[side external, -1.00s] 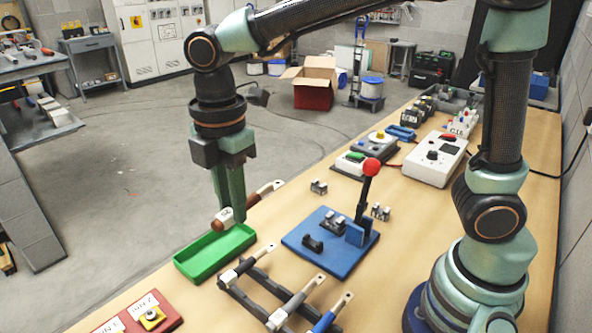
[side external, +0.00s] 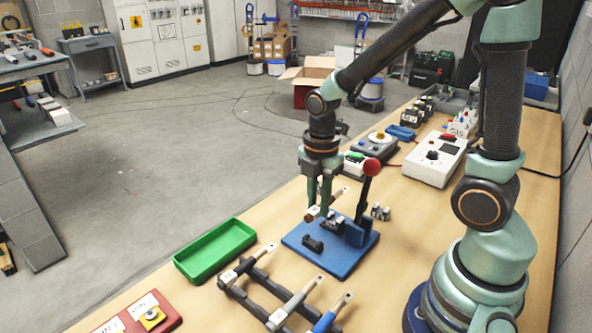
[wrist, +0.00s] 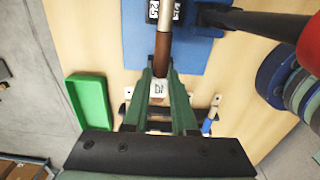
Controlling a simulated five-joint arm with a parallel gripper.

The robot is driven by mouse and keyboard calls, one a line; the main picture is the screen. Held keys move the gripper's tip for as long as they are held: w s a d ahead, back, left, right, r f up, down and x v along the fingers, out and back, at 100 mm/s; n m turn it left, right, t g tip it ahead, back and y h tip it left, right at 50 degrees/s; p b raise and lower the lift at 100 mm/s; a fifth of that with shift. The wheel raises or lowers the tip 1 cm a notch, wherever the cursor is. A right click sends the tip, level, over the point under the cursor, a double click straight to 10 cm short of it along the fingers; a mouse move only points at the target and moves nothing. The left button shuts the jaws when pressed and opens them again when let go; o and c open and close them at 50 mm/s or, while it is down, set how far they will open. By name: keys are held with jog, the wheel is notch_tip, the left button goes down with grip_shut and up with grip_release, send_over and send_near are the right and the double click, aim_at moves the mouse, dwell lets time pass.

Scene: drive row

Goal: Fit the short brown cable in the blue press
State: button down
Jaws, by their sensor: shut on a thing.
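In the side view, the cable's brown near end (side external: 311,214) shows beside the fingers and a metal lug (side external: 343,190) sticks out to the upper right. The blue press (side external: 320,257) has a lever with a red ball (side external: 372,167) and dark die blocks (side external: 334,223). The gripper is above the press's left far side. In the wrist view, the lug end points toward the numbered dies (wrist: 152,12); its height above them is unclear.
A green tray (side external: 191,267) stands empty to the left. A dark rack (side external: 257,301) with several cables lies in front of the press. White and grey boxes (side external: 433,158) stand behind the press.

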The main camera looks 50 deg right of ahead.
jog(key=shift+d+f, duration=0.1)
jog(key=shift+f, duration=2.95)
jog(key=shift+f, duration=0.2)
jog(key=c, duration=0.6)
grip_release()
jog(key=shift+c, duration=0.2)
jog(key=shift+w+r, duration=0.1)
jog(key=r, duration=1.2)
jog(key=shift+s, duration=0.2)
